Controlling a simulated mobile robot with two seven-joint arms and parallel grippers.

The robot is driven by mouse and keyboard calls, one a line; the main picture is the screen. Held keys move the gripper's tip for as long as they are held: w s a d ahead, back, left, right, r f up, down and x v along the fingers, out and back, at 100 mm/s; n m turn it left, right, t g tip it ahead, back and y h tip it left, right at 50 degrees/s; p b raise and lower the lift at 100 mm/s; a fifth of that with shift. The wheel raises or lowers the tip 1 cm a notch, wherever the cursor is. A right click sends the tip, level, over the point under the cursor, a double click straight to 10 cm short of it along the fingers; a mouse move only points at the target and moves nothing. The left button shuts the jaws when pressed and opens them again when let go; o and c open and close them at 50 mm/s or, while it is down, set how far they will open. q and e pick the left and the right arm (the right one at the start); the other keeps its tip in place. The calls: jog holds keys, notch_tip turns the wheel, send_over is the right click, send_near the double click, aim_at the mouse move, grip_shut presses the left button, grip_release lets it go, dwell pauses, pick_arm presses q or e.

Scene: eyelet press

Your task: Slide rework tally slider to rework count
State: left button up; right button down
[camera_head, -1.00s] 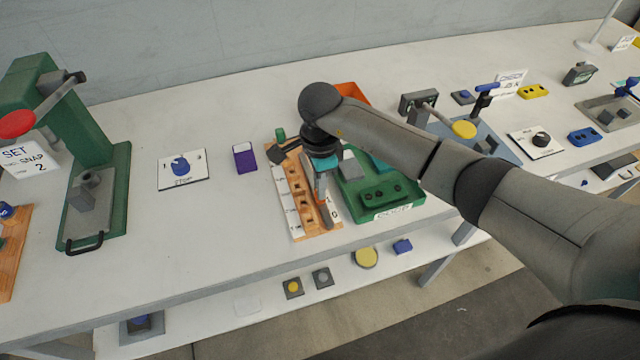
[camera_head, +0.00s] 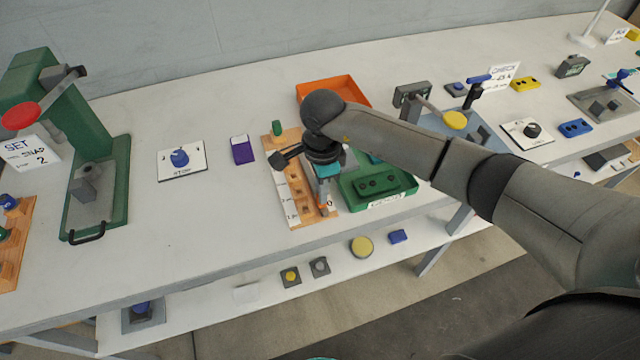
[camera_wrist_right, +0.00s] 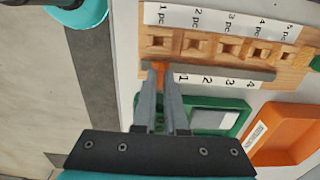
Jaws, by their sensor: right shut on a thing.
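The tally board is a wooden board (camera_head: 270,146) with a row of square pockets labelled in "pc" and a grey rail beside them. It also shows in the right wrist view (camera_wrist_right: 300,32), where the rail (camera_wrist_right: 235,72) has a number strip (camera_wrist_right: 215,82) reading 1 to 4. The orange slider (camera_wrist_right: 159,66) is at the rail's left end there, short of the 1. My right gripper (camera_wrist_right: 160,80) is shut on the slider, its fingers hiding part of it. In the head view my right gripper (camera_head: 322,203) is at the board's near end. My left gripper is not in view.
A green tray (camera_head: 408,188) stands close to the board's right side, with an orange tray (camera_head: 350,82) behind. A purple block (camera_head: 243,150) and a dial plate (camera_head: 182,161) lie to the left. The table's front edge is close to the board.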

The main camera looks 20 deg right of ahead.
jog(key=shift+s+f, duration=0.15)
jog(key=shift+s, duration=0.1)
jog(key=c, duration=1.2)
grip_release()
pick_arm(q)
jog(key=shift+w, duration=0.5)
pick_arm(e)
jog(key=shift+o, duration=1.2)
jog(key=shift+w+r, duration=0.1)
jog(key=shift+r, duration=0.1)
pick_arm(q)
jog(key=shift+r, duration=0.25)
pick_arm(e)
notch_tip(320, 180, up, 15)
